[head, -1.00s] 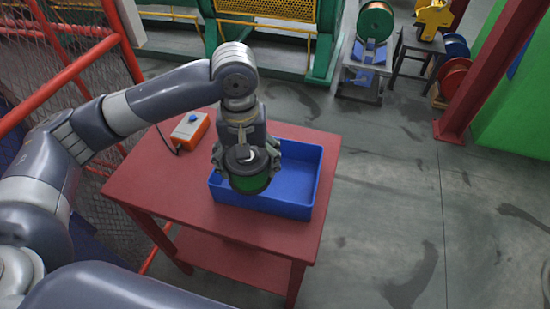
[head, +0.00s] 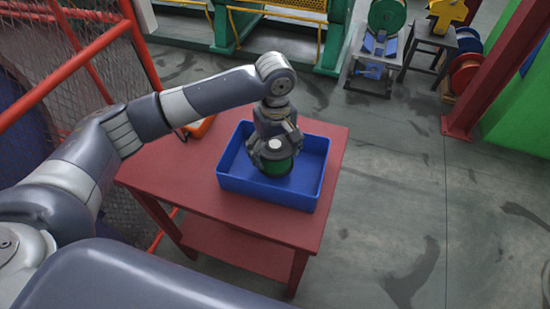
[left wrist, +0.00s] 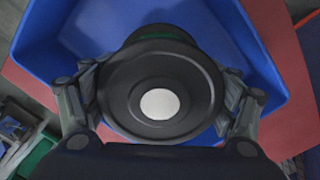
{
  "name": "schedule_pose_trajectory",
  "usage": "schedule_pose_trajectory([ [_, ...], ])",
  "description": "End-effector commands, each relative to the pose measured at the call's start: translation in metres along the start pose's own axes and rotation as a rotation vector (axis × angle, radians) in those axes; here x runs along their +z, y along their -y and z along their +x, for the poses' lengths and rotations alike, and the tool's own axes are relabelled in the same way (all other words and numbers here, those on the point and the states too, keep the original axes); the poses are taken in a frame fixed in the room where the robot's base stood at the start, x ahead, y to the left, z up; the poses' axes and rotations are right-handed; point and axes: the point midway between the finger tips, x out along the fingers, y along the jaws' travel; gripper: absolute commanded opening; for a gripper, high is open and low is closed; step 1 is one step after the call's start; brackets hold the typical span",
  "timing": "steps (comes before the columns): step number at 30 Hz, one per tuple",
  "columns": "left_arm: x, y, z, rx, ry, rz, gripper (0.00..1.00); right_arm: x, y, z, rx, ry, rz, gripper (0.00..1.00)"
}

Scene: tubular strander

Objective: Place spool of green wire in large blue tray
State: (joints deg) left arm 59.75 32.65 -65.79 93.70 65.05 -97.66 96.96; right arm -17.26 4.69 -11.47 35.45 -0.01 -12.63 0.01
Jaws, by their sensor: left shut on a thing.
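The spool of green wire (head: 277,166) has dark flanges and a pale round hub. My left gripper (head: 273,150) is shut on it, with a finger on each side. In the left wrist view the spool (left wrist: 160,100) fills the middle between the two fingers (left wrist: 160,108). The large blue tray (head: 262,193) sits on the red table, and the spool is over its inside, within the walls as seen from the head. I cannot tell whether the spool touches the tray floor. The tray also shows behind the spool in the left wrist view (left wrist: 65,45). My right gripper is not in view.
The red table (head: 200,170) has a lower shelf. A red railing with mesh (head: 75,65) stands at the left. Open grey floor lies to the right.

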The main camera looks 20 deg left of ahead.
Motion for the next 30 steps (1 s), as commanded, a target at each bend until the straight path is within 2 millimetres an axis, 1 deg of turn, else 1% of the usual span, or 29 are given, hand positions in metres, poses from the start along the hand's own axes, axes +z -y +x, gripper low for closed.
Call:
schedule_pose_trajectory([
  [6,0.000,0.000,0.026,-0.001,0.001,0.000,0.30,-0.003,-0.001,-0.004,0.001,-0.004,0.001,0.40],
  [9,0.000,0.000,0.035,0.001,-0.001,0.001,0.30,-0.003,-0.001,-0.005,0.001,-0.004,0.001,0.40],
  [20,0.001,0.000,0.039,0.001,0.001,0.001,0.30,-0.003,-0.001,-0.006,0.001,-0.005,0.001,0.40],
  [21,0.001,0.001,0.041,-0.001,0.002,0.001,0.80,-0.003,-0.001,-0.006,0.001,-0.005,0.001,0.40],
  [24,0.001,0.001,0.041,0.000,0.001,0.002,1.00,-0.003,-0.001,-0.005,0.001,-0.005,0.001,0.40],
  [30,0.001,0.001,0.041,0.000,0.001,0.002,1.00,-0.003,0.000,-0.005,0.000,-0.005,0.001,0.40],
])
